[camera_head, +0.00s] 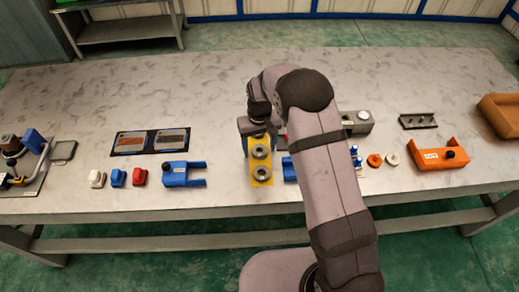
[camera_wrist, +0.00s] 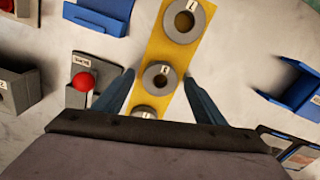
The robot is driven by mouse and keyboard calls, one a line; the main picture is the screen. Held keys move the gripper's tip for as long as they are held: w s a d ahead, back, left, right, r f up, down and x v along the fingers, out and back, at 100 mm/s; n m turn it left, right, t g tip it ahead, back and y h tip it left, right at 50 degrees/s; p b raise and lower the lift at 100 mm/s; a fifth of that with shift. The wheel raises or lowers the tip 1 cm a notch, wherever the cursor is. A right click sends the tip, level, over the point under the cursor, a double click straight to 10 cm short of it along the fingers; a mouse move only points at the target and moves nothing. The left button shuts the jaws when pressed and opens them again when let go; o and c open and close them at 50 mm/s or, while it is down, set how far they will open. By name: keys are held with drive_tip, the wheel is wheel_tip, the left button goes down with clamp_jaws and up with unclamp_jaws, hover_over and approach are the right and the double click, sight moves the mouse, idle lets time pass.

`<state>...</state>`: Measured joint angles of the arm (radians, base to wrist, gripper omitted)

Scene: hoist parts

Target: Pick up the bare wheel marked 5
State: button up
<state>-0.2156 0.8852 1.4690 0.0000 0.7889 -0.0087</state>
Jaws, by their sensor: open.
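A yellow strip (camera_head: 249,170) carries several grey ring-shaped wheels in a row. The front wheel (camera_head: 262,173) and the middle wheel (camera_head: 260,152) show in the head view; the back one is hidden by my gripper (camera_head: 256,128). In the wrist view the strip (camera_wrist: 168,50) shows three wheels: one at the top (camera_wrist: 184,38), one in the middle (camera_wrist: 149,82) and one at the bottom (camera_wrist: 140,112), partly cut off by my gripper body.
A blue bracket (camera_head: 183,175) stands left of the strip. A grey part with a red ball (camera_wrist: 83,81) lies close beside my finger in the wrist view. An orange bracket (camera_head: 437,159) and an orange bin (camera_head: 500,116) stand at the right. The table's back left is clear.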

drive_tip(key=shift+f, duration=0.1)
drive_tip(key=shift+c, duration=0.4)
drive_tip(key=c, duration=1.3)
wheel_tip(320, 180, up, 10)
drive_tip(key=shift+r+b, duration=0.1)
drive_tip(key=shift+b, duration=1.15)
